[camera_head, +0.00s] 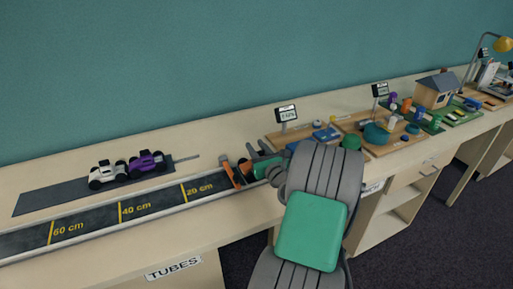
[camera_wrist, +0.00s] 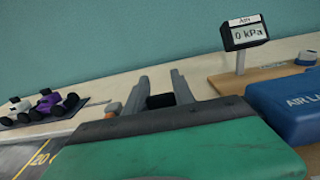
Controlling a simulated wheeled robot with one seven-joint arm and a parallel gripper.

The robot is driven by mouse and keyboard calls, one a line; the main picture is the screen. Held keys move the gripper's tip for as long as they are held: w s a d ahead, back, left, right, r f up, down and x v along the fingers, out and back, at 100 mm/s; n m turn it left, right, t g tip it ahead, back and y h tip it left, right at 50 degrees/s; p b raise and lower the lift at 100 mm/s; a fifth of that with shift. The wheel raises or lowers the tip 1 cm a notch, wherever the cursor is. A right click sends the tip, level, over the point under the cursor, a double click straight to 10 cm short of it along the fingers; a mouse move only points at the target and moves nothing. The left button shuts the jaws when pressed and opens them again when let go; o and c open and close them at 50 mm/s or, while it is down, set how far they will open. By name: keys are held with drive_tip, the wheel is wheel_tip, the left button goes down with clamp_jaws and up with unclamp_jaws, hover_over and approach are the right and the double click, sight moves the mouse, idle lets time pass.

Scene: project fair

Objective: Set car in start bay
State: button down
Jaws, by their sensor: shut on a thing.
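My gripper (camera_head: 250,170) is over the right end of the dark track (camera_head: 152,205), just right of the 20 cm mark. In the wrist view its two fingers (camera_wrist: 160,92) are shut on a dark thing (camera_wrist: 160,101), likely the car; little of it shows. In the head view black round parts like wheels show at the fingers, and my arm hides the rest. An orange part (camera_head: 229,174), perhaps of the start bay, stands at the track just left of the fingers. It also shows in the wrist view (camera_wrist: 112,108). I cannot tell whether the held thing touches the track.
A white car (camera_head: 106,175) and a purple car (camera_head: 147,162) stand on a dark strip (camera_head: 50,198) behind the track. A display (camera_head: 286,113) and a blue block (camera_wrist: 295,105) are to the right. Boards with several models fill the right part of the counter.

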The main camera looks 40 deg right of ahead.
drive_tip(key=shift+f, duration=0.6)
drive_tip(key=c, duration=1.1)
unclamp_jaws()
drive_tip(key=shift+a+f, duration=0.1)
drive_tip(key=shift+o, duration=0.2)
drive_tip(key=shift+r, duration=0.25)
drive_tip(key=shift+r+p, duration=0.3)
drive_tip(key=shift+r, duration=0.35)
drive_tip(key=b+v, duration=0.1)
drive_tip(key=v, duration=1.1)
